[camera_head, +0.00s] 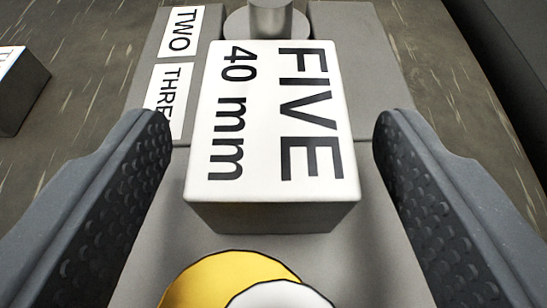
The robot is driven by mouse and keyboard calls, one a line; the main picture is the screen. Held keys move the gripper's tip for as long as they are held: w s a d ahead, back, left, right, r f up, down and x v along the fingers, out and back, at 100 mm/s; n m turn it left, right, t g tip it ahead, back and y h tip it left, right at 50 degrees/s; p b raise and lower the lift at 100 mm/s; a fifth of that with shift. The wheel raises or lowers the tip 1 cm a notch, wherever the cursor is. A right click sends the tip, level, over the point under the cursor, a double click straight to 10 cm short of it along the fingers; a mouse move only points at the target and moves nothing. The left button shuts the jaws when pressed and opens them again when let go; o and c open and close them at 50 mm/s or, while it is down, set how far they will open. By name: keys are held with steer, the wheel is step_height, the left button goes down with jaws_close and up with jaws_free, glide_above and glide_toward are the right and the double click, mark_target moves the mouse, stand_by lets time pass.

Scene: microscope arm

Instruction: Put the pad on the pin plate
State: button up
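My gripper (274,130) is open, with one dark, dimpled finger at the left and one at the right. A block with a white top marked "FIVE 40 mm" (265,125) shows between the fingers, with a gap on both sides. The block sits on or just above a grey surface (165,235); I cannot tell which. Behind the block stands a metal cylinder on a round disc (268,18), partly cut off by the frame. No label names the pad or the pin plate, so I cannot tell which things they are.
White labels "TWO" (181,31) and "THREE" (169,95) lie on a grey piece at the back left. Another white-topped block (20,90) is at the far left. A yellow round thing (205,280) and a white one (285,297) show at the bottom. A dark shape fills the top right.

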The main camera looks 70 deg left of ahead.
steer(key=p+v, duration=0.1)
steer(key=v, duration=1.1)
steer(key=w+d+r+m+t+h, duration=0.2)
steer(key=w+d+r+t, duration=0.15)
steer(key=d+r, duration=0.35)
steer(key=w+d+r+m+t+h, duration=0.1)
steer(key=w+d+r+t+h, duration=0.3)
steer(key=r, duration=0.6)
steer(key=w+d+r+m+t+h, duration=0.1)
steer(key=w+d+r+m+t, duration=0.1)
steer(key=w+d+r, duration=0.5)
steer(key=s+d+r+m+t+h, duration=0.1)
steer(key=s+d+r+m+h, duration=0.2)
steer(key=r, duration=0.5)
steer(key=s+d+r+m+h, duration=0.15)
steer(key=s+d+r, duration=0.25)
steer(key=r, duration=0.4)
steer(key=s+d+r+m+h, duration=0.1)
steer(key=s+r+m, duration=0.3)
steer(key=s+r, duration=1.1)
steer(key=s+d, duration=0.1)
steer(key=s, duration=0.1)
steer(key=shift+s, duration=0.3)
